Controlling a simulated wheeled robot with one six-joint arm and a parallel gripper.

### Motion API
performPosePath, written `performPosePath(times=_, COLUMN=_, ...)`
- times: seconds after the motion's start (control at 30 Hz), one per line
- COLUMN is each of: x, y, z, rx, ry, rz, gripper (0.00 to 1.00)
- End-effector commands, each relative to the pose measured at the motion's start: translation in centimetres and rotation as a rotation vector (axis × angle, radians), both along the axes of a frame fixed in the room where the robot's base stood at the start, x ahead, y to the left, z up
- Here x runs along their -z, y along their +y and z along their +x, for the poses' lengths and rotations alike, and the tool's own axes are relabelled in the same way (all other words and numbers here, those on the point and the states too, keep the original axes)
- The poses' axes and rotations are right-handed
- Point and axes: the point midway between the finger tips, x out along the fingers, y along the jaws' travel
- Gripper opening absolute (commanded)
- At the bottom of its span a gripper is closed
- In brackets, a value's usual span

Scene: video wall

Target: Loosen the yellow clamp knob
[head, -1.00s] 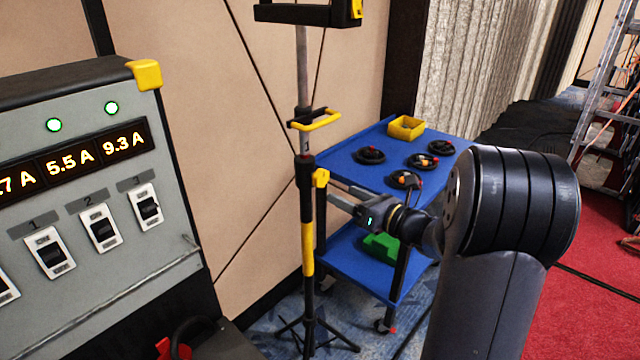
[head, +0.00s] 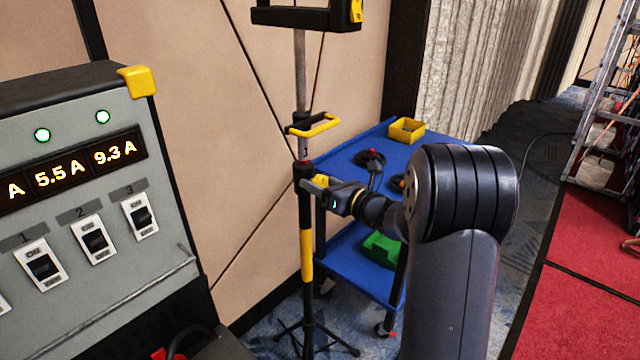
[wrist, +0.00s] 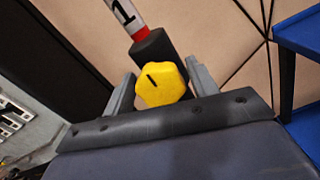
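The yellow clamp knob (wrist: 160,84) sits on the black collar of the stand; its dark index line shows in the wrist view. In the head view the knob (head: 320,182) is partly covered by my gripper (head: 322,188). In the wrist view my gripper (wrist: 158,84) is open, with one finger on each side of the knob. A gap shows between the knob and the left finger; the right finger is very close, and I cannot tell whether it touches. The stand (head: 304,150) is upright, with a yellow handle (head: 314,125) above the collar.
A blue cart (head: 345,262) stands behind and right of the stand, holding coiled cables, a yellow bin (head: 407,130) and a green item (head: 381,248) below. A grey switch panel (head: 75,220) is at left. A ladder (head: 606,120) stands far right.

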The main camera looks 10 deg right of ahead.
Motion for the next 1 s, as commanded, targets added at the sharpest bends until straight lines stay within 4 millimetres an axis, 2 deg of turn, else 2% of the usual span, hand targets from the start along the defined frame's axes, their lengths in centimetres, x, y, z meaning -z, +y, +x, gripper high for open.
performPosePath(times=0.03, x=-0.01, y=-0.01, z=-0.01, rx=0.000, ry=0.000, rz=0.000, gripper=0.51)
performPosePath(times=0.43, x=-0.01, y=-0.01, z=-0.01, rx=0.000, ry=0.000, rz=0.000, gripper=0.19)
performPosePath(times=0.63, x=0.36, y=0.00, z=-0.02, rx=-0.001, ry=-0.029, rz=-0.038, gripper=0.19)
performPosePath(times=1.0, x=0.47, y=0.05, z=-0.06, rx=0.001, ry=-0.190, rz=-0.259, gripper=0.19)
